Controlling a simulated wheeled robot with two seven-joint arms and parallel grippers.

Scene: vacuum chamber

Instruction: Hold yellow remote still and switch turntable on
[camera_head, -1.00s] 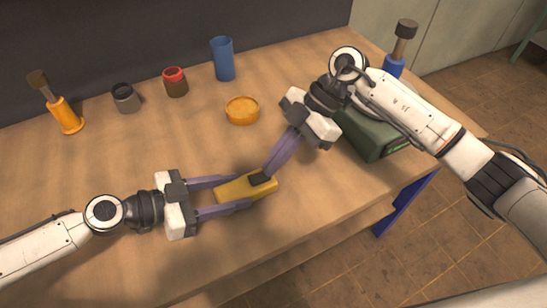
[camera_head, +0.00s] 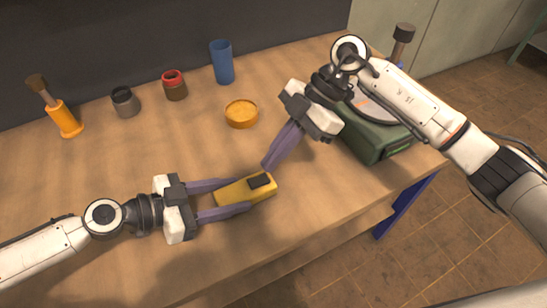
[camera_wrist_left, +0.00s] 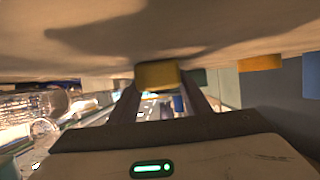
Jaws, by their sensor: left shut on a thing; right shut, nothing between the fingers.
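The yellow remote (camera_head: 232,194) lies on the wooden table in the head view, with a dark button pad (camera_head: 260,181) near its right end. My left gripper (camera_head: 242,195) is shut on the remote, one finger along each long side; the wrist view also shows the remote (camera_wrist_left: 157,75) between the fingers. My right gripper (camera_head: 268,165) is shut and empty, its tips just behind the button pad and apparently clear of it. The green turntable (camera_head: 372,142) stands at the table's right side. Its grey disc (camera_head: 372,108) is partly hidden by my right arm.
An orange round dish (camera_head: 241,114), a blue cup (camera_head: 222,62), a red-rimmed jar (camera_head: 174,86), a grey jar (camera_head: 124,101) and an orange-handled tool (camera_head: 65,118) stand toward the back. A dark-topped tool (camera_head: 403,42) is behind the turntable. The front table is clear.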

